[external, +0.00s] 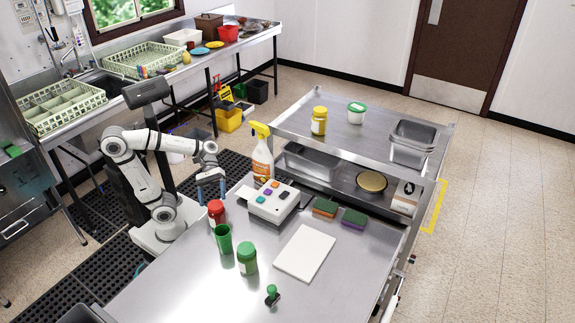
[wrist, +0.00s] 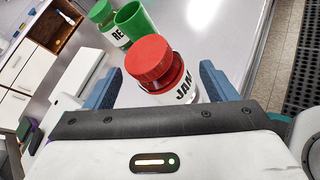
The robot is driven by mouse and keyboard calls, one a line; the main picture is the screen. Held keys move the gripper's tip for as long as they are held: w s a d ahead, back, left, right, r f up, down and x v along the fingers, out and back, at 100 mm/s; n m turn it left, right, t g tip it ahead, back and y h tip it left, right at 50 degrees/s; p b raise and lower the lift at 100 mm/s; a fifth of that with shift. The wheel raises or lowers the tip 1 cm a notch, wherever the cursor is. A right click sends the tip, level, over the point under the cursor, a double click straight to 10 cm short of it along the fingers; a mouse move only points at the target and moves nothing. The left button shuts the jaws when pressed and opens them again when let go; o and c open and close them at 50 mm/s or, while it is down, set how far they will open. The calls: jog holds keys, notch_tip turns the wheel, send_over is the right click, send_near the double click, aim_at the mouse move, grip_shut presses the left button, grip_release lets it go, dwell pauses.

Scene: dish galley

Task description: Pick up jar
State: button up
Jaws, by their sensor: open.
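A jar with a red lid (external: 216,212) stands upright near the left edge of the front steel table. In the wrist view the red-lidded jar (wrist: 155,64) has a white label with letters that read like "JAM". My gripper (external: 211,188) is just above and beside this jar, pointing down, with blue fingers. In the wrist view my gripper (wrist: 160,74) is open, with the jar showing between its spread fingers; I cannot tell whether they touch it. A green-lidded jar (external: 247,258) and a yellow jar (external: 319,121) also stand in view.
A green cup (external: 223,239) stands close beside the red-lidded jar. A button box (external: 271,202), a spray bottle (external: 262,155), a white board (external: 305,252), sponges (external: 325,207) and a green-handled stamp (external: 272,295) are on or by the table.

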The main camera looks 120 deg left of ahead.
aim_at(215, 211)
notch_tip(215, 211, down, 2)
jog(key=n+t+h+b, duration=0.1)
jog(key=n+b, duration=0.1)
jog(key=shift+a+n+t+h+b, duration=0.15)
jog(key=shift+n+t+h+b, duration=0.15)
jog(key=shift+h+b, duration=0.1)
jog(key=shift+s+a+r+n+t+h+b, duration=0.1)
jog(key=shift+a+n+t+h+b, duration=0.05)
jog(key=shift+n+t+h+b, duration=0.3)
jog(key=shift+s+a+n+t+h+b, duration=0.15)
jog(key=shift+n+t+h+b, duration=0.1)
jog(key=shift+n+b, duration=0.25)
jog(key=shift+w+d+r, duration=0.1)
jog(key=shift+w, duration=0.05)
jog(key=shift+x, duration=1.05)
jog(key=shift+w+a+r+b+x, duration=0.15)
jog(key=shift+b+x, duration=0.2)
jog(key=shift+x, duration=0.55)
jog(key=shift+w+r+b+x, duration=0.1)
jog(key=shift+r+b+x, duration=0.2)
jog(key=shift+x, duration=0.6)
jog(key=shift+a+r+b+x, duration=0.1)
jog(key=shift+b+x, duration=0.3)
jog(key=shift+x, duration=0.5)
jog(key=c, duration=1.7)
grip_shut()
